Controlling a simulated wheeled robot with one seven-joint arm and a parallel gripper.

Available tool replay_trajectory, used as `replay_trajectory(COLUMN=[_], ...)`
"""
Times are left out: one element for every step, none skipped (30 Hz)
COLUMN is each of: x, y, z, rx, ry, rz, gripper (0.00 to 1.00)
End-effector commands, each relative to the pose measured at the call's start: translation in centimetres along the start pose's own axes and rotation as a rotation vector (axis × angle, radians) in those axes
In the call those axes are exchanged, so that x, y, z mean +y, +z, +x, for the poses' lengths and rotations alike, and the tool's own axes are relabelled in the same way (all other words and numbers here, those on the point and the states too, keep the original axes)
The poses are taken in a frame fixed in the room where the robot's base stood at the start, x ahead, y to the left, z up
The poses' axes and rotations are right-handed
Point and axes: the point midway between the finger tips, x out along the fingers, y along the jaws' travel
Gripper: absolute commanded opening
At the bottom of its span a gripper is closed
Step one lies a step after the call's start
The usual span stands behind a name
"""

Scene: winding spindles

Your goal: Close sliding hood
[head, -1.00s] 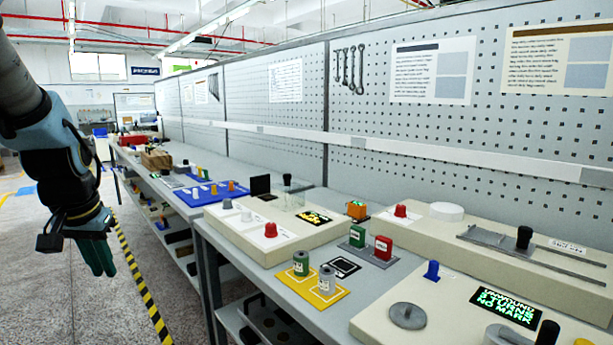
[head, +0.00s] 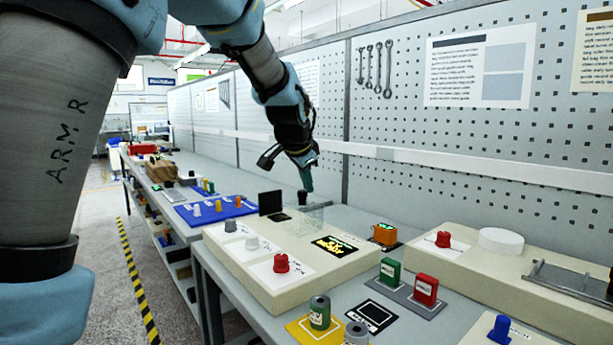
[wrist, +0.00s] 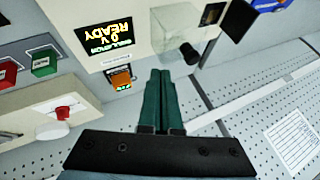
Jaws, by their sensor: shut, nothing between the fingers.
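The sliding hood (head: 316,214) is a clear box on the far end of the beige tester, beside an upright black panel (head: 270,202). A black knob (head: 302,197) stands at the hood's back side. The wrist view shows the clear hood (wrist: 176,22) and the black knob (wrist: 190,54) ahead of the fingers. My gripper (head: 307,188) is shut and empty, with green fingers pointing down just above the knob in the head view. The wrist view shows the fingertips (wrist: 160,72) together, apart from the knob in the picture.
The tester's display (head: 334,246) reads READY in the wrist view. An orange meter (head: 384,234) stands right of it. Green (head: 390,271) and red (head: 425,289) blocks are nearer. The pegboard wall (head: 400,110) rises behind. A blue mat (head: 215,210) lies farther left.

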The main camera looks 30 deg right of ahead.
Motion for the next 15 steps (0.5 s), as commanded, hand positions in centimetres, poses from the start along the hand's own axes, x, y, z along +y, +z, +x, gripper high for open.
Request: replay_trajectory(x=[-0.1, -0.1, -0.1, -0.1, -0.1, 0.0, 0.0, -0.1, -0.7, -1.3, -1.7, -2.2, -2.4, -2.6, -3.0], y=[0.1, 0.1, 0.1, 0.1, 0.1, 0.1, 0.1, 0.1, 0.0, 0.0, 0.0, 0.0, 0.0, -0.1, -0.1], z=[1.1, 1.8, 2.6, 3.2, 3.8, 4.7, 5.2, 5.8, 6.1, 6.2, 6.4, 6.6, 6.8, 6.9, 7.1], rx=[-0.005, -0.005, -0.004, -0.006, -0.005, -0.004, -0.004, -0.004, -0.003, -0.003, -0.002, -0.002, -0.002, -0.002, -0.001], ry=[0.001, 0.002, 0.001, 0.002, 0.001, 0.002, 0.002, 0.002, -0.002, -0.003, -0.003, -0.002, -0.001, 0.000, 0.000], rz=[-0.002, -0.001, -0.003, -0.002, -0.002, -0.002, -0.001, -0.002, -0.005, -0.005, -0.006, -0.004, -0.004, -0.004, -0.003], gripper=[0.00, 0.00, 0.00, 0.00, 0.00, 0.00, 0.00, 0.00, 0.00, 0.00, 0.00, 0.00, 0.00, 0.00, 0.00])
